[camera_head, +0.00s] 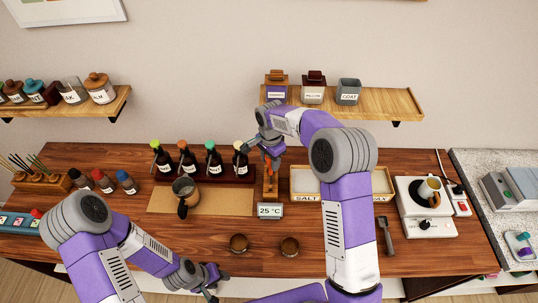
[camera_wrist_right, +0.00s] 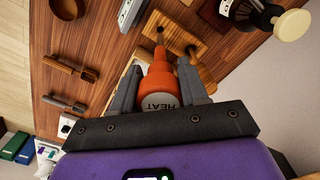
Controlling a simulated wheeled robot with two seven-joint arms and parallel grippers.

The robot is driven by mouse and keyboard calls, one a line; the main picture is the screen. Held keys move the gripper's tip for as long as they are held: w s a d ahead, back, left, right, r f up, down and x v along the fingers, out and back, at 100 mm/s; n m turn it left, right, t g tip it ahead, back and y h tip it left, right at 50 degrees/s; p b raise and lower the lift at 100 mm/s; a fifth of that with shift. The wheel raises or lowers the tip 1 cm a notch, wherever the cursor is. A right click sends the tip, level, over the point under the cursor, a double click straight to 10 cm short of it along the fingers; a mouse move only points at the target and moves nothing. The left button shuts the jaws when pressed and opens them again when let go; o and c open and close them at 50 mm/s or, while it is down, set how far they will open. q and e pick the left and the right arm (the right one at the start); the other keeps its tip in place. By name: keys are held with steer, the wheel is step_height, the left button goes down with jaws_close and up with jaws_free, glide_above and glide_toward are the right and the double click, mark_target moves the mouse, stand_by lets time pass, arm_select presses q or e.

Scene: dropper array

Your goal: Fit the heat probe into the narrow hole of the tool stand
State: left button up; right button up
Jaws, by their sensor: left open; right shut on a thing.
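The heat probe (camera_wrist_right: 160,85) is orange, with a pale cap lettered HEAT. My right gripper (camera_head: 270,152) is shut on it above the tool stand; its fingers also show either side of the probe in the right wrist view (camera_wrist_right: 158,92). The wooden tool stand (camera_head: 270,192) is behind the 25 °C display. Its top board (camera_wrist_right: 205,65) lies just beyond the probe in the wrist view, with a dark hole beside the probe. I cannot tell whether the probe's tip is in a hole. My left gripper (camera_head: 210,284) is open and empty at the table's front edge.
Several dark bottles (camera_head: 188,160) stand left of the stand. A salt tray (camera_head: 306,183) is right of it, partly behind my right arm. A temperature display (camera_head: 270,210) stands in front. A shelf (camera_head: 385,103) hangs above.

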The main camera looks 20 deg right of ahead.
mark_target(270, 167)
steer(key=shift+s, duration=0.15)
steer(key=shift+f+b, duration=0.3)
steer(key=shift+f, duration=0.05)
steer(key=shift+w+f+b, duration=0.2)
steer(key=shift+f+b, duration=1.1)
steer(key=shift+f, duration=0.5)
steer(key=shift+f+b, duration=2.3)
steer(key=shift+f, duration=0.8)
steer(key=o, duration=1.1)
